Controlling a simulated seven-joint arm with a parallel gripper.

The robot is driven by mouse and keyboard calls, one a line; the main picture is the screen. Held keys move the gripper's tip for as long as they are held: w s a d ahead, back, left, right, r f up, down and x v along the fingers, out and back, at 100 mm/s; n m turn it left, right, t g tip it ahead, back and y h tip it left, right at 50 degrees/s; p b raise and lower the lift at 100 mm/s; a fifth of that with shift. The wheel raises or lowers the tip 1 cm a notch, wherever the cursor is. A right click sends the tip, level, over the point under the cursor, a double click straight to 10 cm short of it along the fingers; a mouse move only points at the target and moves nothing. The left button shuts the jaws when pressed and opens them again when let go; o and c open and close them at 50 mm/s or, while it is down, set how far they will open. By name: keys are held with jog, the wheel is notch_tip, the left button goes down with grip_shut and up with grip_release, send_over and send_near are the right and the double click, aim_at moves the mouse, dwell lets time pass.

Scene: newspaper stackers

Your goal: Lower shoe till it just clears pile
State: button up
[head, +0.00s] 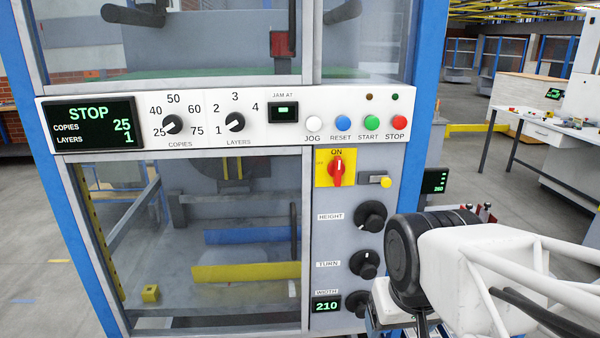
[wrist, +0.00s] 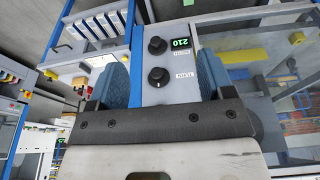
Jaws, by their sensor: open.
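The HEIGHT knob (head: 370,215), a black dial, is on the grey right-hand panel, above the TURN knob (head: 367,263) and the WIDTH knob (head: 357,303). My gripper (wrist: 164,62) is open and empty. In the wrist view, upside down, the TURN knob (wrist: 158,77) and WIDTH knob (wrist: 157,45) appear between its blue fingers; the HEIGHT knob is hidden there. In the head view my arm hides the fingers. Behind the lower window are a yellow bar (head: 250,273) and a blue bar (head: 250,236). I cannot tell which part is the shoe, and no pile is clear.
The control strip (head: 230,118) reads STOP, COPIES 25, LAYERS 1. A red switch (head: 337,170) points to ON. The WIDTH display (head: 327,305) reads 210. A small yellow block (head: 150,293) sits inside the window. A white table (head: 555,133) stands at the right.

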jog(key=w+d+f+t, duration=0.1)
jog(key=w+d+t, duration=0.15)
jog(key=w, duration=0.45)
jog(key=w+d+f+t, duration=0.1)
jog(key=w+f+t, duration=0.1)
jog(key=w+t, duration=0.35)
jog(key=t, duration=0.4)
send_near(376, 226)
notch_tip(376, 226, down, 3)
jog(key=w, duration=0.1)
jog(key=shift+w+t, duration=1)
jog(key=shift+t, duration=0.6)
jog(key=shift+w, duration=0.1)
jog(key=shift+w, duration=3.8)
